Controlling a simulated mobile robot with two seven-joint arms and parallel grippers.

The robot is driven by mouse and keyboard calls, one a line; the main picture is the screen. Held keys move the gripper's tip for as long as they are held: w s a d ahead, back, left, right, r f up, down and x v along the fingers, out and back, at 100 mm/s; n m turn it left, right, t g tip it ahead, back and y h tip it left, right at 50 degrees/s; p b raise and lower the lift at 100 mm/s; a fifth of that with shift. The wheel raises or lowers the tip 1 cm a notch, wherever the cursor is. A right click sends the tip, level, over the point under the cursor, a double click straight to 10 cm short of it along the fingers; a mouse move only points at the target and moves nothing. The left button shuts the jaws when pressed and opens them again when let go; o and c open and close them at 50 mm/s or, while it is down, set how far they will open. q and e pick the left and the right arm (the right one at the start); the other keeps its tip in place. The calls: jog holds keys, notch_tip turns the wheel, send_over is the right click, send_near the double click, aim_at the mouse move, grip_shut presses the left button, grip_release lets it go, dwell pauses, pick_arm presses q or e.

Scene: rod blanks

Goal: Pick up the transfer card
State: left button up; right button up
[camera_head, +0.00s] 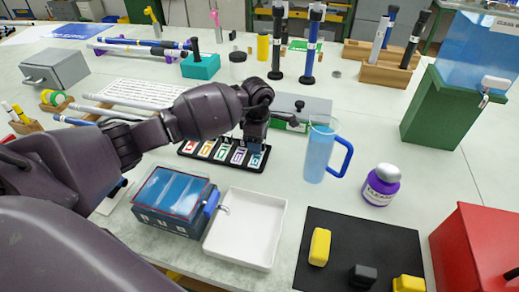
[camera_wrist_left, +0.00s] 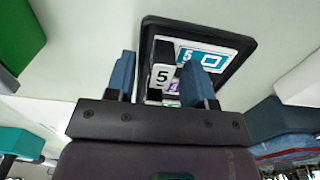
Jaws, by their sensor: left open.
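A black tray (camera_head: 222,166) on the table holds a row of numbered cards, each with a differently coloured frame. My left gripper (camera_head: 255,147) is over the tray's right end, pointing down, and hides part of it. In the left wrist view my left gripper (camera_wrist_left: 160,66) has its blue fingers apart. A teal-framed card marked 5 (camera_wrist_left: 212,57) lies in the tray just beyond. I cannot tell which card is the transfer card. My right gripper is out of view.
A blue-handled pitcher (camera_head: 318,155) and a purple-labelled bottle (camera_head: 381,186) stand right of the tray. A blue-topped box (camera_head: 172,195) and a white bin (camera_head: 245,230) are in front. A grey-green box (camera_head: 302,108) is behind my gripper.

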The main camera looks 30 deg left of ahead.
pick_arm(q)
grip_shut()
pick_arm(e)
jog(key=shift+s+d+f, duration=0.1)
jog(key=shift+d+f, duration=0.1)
pick_arm(q)
jog(key=shift+r, duration=0.1)
jog(key=shift+w+r, duration=0.1)
jog(key=shift+r, duration=0.35)
notch_tip(320, 180, up, 19)
jog(key=p, duration=0.2)
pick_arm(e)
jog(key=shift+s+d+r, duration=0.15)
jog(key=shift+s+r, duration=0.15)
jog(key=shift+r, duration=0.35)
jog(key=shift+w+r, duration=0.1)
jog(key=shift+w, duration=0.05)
